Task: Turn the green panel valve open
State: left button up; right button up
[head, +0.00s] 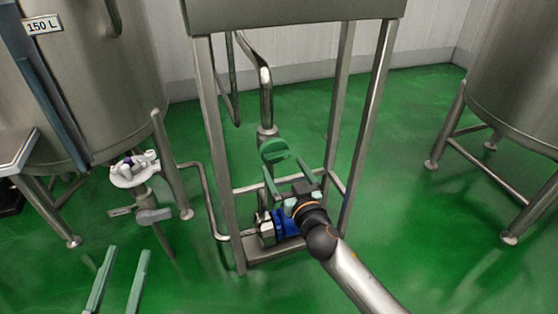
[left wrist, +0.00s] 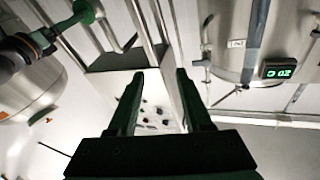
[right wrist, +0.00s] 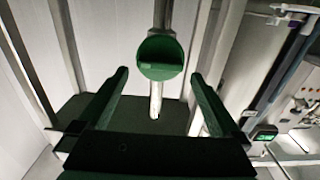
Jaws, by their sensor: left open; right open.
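The green panel valve (head: 275,150) is a round green disc with a raised bar across its face. It sits on a vertical steel pipe inside the metal frame. In the right wrist view the valve (right wrist: 160,50) faces the camera, centred beyond the fingers, with its bar about level. My right gripper (head: 283,165) is open, its two green fingers pointing at the valve from the front. I cannot tell whether they touch it. My left gripper (head: 124,253) is open and empty at the lower left, well away from the valve.
A steel frame (head: 211,150) stands around the pipe, with a blue pump (head: 286,226) at its base below my right gripper. A large tank (head: 85,80) with a white fitting (head: 134,168) is at left. Another tank (head: 520,80) is at right.

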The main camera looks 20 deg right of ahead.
aim_at(278, 158)
jog(key=w, duration=0.3)
jog(key=shift+w, duration=0.2)
jog(key=shift+w+a, duration=0.1)
jog(key=shift+w, duration=0.25)
pick_arm(q)
jog(key=r, duration=0.2)
jog(key=r+m+t, duration=0.1)
jog(key=shift+s+d+r+h, duration=0.1)
jog(key=shift+s+r+h, duration=0.05)
jog(key=shift+s+h, duration=0.2)
pick_arm(e)
jog(key=c, duration=1)
